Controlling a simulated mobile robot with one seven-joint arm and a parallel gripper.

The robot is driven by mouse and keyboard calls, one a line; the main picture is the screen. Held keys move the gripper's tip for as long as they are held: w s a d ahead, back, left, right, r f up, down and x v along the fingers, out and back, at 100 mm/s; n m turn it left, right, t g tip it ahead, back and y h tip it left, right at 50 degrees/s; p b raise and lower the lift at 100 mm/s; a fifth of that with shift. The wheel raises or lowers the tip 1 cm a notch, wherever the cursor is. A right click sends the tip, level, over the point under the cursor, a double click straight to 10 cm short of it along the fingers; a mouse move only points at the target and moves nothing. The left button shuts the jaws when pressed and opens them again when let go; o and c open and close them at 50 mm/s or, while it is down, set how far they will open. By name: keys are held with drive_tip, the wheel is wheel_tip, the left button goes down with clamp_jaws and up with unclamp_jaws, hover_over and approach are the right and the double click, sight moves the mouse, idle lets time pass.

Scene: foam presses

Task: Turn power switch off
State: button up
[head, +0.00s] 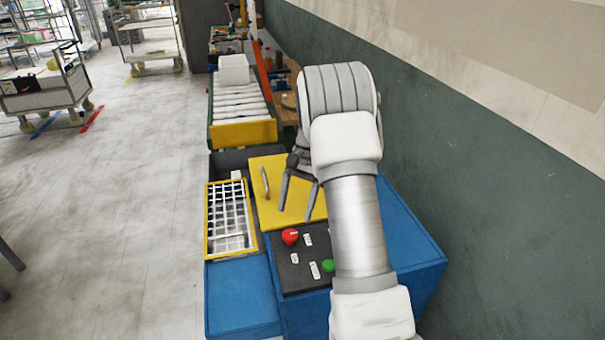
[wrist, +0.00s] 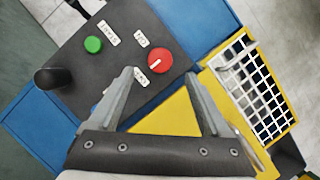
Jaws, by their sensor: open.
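The power switch appears to be the red round knob (head: 290,236) on the dark control panel (head: 292,281). In the wrist view the red knob (wrist: 159,62) has a white line across its face, slanting from lower left to upper right. My gripper (head: 295,212) is open and empty, pointing down above the yellow plate near the panel's far edge. In the wrist view my gripper (wrist: 160,74) has its fingertips spread on either side of the knob's lower edge in the picture. I cannot see any contact.
A green button (wrist: 93,45) and a black upright knob (wrist: 53,77) share the panel. A yellow plate (head: 267,172) with a handle and a yellow-framed grid (head: 230,219) lie beside it. A green wall (head: 430,150) stands close on the right.

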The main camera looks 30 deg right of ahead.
drive_tip(key=v, duration=1.1)
drive_tip(key=s+a+r+n+t+h, duration=0.2)
drive_tip(key=s+a+r+n+t, duration=0.25)
drive_tip(key=s+a+r, duration=0.65)
drive_tip(key=s+a+n+t, duration=0.2)
drive_tip(key=s+n, duration=0.1)
drive_tip(key=s, duration=0.6)
drive_tip(key=s+a+f+n+t+h, duration=0.1)
drive_tip(key=s+a+n, duration=0.1)
drive_tip(key=s, duration=0.6)
drive_tip(key=shift+s+a+f+n+t+h, duration=0.2)
drive_tip(key=shift+s+a+n+t+h, duration=0.15)
drive_tip(key=shift+n, duration=0.4)
